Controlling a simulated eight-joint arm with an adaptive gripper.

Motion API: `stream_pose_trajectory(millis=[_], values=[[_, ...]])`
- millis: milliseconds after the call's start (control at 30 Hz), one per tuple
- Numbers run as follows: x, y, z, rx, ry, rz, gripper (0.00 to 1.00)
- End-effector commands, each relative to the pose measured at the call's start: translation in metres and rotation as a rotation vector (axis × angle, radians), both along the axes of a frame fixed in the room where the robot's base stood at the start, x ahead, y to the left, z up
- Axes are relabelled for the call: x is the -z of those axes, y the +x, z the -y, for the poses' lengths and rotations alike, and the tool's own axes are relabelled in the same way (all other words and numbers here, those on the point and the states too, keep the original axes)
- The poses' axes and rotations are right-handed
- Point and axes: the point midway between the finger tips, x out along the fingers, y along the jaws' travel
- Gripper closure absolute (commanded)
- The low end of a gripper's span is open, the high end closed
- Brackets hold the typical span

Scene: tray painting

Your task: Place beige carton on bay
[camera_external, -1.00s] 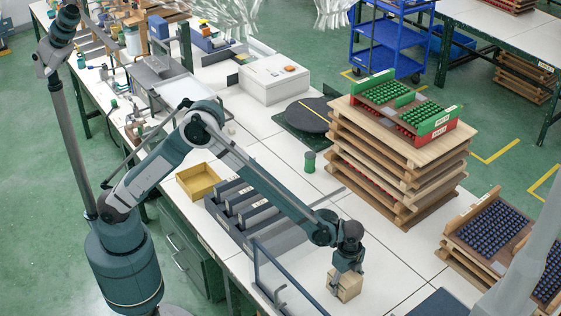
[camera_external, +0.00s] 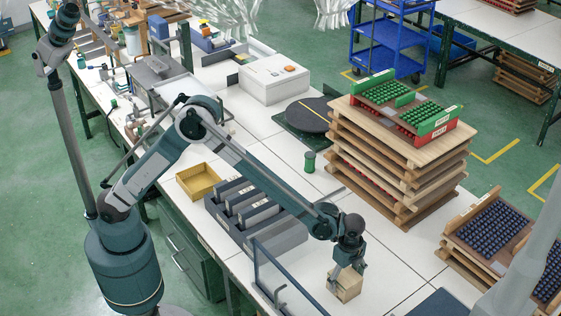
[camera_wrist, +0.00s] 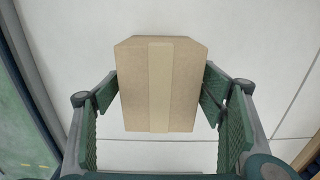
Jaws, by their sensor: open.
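The beige carton (camera_external: 346,287) stands on the white table top near its front edge, below my gripper (camera_external: 349,267). In the wrist view the carton (camera_wrist: 160,95) has a paler tape strip down its middle. My gripper (camera_wrist: 160,110) is open, with one green finger on each side of the carton. The left finger shows a gap to the carton; the right finger is very close, and I cannot tell if it touches. No bay is clearly marked; a grey slotted rack (camera_external: 285,243) stands left of the carton.
A dark frame (camera_external: 262,270) stands just left of the carton. A dark blue panel (camera_external: 441,304) lies to the right, at the picture's bottom. Stacked wooden trays (camera_external: 400,195) rise behind. A yellow bin (camera_external: 198,181) and a green cylinder (camera_external: 310,163) are farther back. White table between is clear.

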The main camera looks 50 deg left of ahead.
Motion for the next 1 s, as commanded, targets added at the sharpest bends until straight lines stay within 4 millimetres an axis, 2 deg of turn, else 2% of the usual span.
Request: stream_pose_trajectory(millis=[200,500,700,1000], values=[[-0.038,0.000,0.000,0.000,0.000,0.000,0.31],[-0.078,0.000,0.000,0.000,0.000,0.000,0.31],[-0.089,0.000,0.000,0.000,0.000,0.000,0.31],[-0.090,0.000,0.000,0.000,0.000,0.000,0.31]])
